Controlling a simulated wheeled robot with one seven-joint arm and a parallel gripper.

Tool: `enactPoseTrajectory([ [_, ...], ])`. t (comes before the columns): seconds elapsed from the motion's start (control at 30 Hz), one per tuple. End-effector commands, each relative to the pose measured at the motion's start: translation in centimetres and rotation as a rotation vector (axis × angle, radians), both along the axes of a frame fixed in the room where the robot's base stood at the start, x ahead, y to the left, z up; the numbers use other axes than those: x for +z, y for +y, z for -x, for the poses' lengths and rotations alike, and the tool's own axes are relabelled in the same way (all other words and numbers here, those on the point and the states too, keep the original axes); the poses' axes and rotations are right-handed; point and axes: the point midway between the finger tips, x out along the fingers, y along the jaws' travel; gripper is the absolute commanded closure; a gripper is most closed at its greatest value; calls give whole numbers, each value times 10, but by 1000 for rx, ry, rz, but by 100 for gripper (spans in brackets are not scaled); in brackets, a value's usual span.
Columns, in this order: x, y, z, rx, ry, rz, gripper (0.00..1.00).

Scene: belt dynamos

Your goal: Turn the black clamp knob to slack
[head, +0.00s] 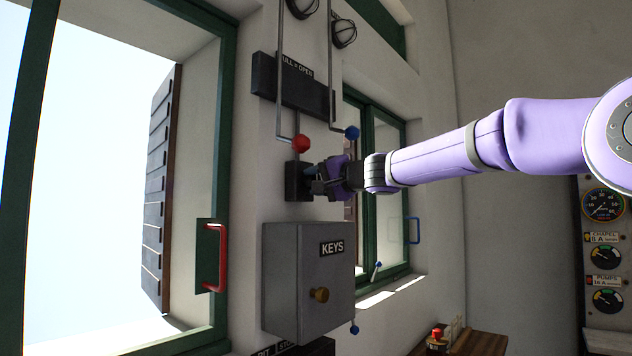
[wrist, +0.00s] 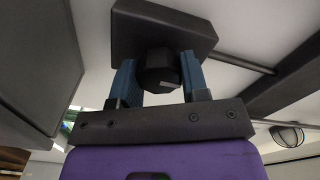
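The black clamp knob (wrist: 158,72) is in the wrist view, a dark faceted knob with a pale line on its face, in front of a black mounting block (wrist: 165,28). My gripper (wrist: 159,78) has one blue finger on each side of the knob, and both appear to touch it. In the head view my gripper (head: 312,178) is at the small black block (head: 292,181) on the wall, below the red knob on a rod. The knob itself is hidden there behind the fingers.
A red hexagonal knob (head: 300,142) and a blue one (head: 352,132) end bent rods just above my gripper. A grey KEYS box (head: 310,280) juts out below. Green-framed windows stand on both sides, the left one with a red handle (head: 216,258).

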Motion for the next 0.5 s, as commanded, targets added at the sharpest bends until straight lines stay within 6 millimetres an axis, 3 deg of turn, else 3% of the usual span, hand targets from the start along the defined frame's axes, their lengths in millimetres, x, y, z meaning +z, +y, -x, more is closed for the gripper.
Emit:
enactPoseTrajectory([
  [0.03, -2, 0, -1, 0, 1, 2, 49],
  [0.1, -1, 0, 0, 0, 1, 2, 33],
  [0.5, 1, -6, 4, -1, -1, 2, 33],
])
